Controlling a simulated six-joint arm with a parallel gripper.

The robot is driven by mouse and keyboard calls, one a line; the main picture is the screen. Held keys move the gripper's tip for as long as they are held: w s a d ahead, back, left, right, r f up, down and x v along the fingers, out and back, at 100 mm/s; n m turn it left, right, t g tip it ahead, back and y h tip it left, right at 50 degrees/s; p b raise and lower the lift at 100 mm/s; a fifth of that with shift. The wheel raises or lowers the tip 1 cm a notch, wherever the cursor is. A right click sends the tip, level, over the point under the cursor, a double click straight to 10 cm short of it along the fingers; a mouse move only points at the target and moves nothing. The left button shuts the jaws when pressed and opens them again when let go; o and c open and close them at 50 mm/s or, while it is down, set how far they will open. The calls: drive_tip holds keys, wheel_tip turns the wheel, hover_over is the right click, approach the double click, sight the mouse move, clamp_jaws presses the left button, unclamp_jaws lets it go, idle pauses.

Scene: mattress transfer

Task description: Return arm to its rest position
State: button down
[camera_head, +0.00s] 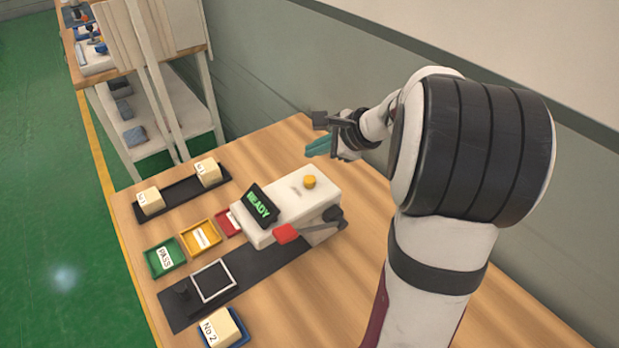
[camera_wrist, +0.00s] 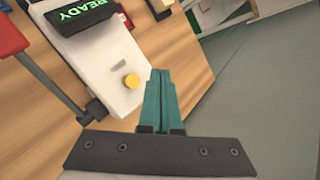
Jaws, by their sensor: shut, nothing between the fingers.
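My gripper (camera_head: 318,148) is raised above the far right part of the wooden table, behind the white machine (camera_head: 292,205). Its teal fingers are pressed together and empty; they also show in the wrist view (camera_wrist: 160,98). My arm is bent, with its large dark-banded joint filling the right of the head view. In the wrist view the machine (camera_wrist: 105,75) lies to the left of the fingers, with its yellow button (camera_wrist: 131,81) close beside them in the picture. I see no contact between the fingers and anything.
The machine has a green "READY" display (camera_head: 259,206) and a red-ended lever (camera_head: 286,233). Green (camera_head: 163,257), yellow (camera_head: 200,238) and red (camera_head: 229,222) trays stand left of it. Blocks sit on a dark rack (camera_head: 181,195) and in a blue tray (camera_head: 240,338). A wall runs behind the table.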

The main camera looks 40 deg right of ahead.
idle(0.3)
drive_tip(key=s+a+n, duration=0.1)
drive_tip(key=a, duration=0.3)
drive_tip(key=s+a+n+g+y, duration=0.1)
drive_tip(key=a+n, duration=0.1)
drive_tip(key=a, duration=0.2)
drive_tip(key=s+a+r+n+g+y, duration=0.1)
drive_tip(key=a+n, duration=0.1)
drive_tip(key=a, duration=0.3)
drive_tip(key=s+a+f+n+g, duration=0.1)
drive_tip(key=s+a+n+g, duration=0.3)
drive_tip(key=s+a+n, duration=0.6)
drive_tip(key=s+a+f+n+g+h, duration=0.1)
drive_tip(key=s+a+n, duration=0.1)
drive_tip(key=s, duration=0.4)
drive_tip(key=s+a+f+n+g+h, duration=0.1)
drive_tip(key=s+a+n+g, duration=0.1)
drive_tip(key=s, duration=0.5)
drive_tip(key=shift+f, duration=0.4)
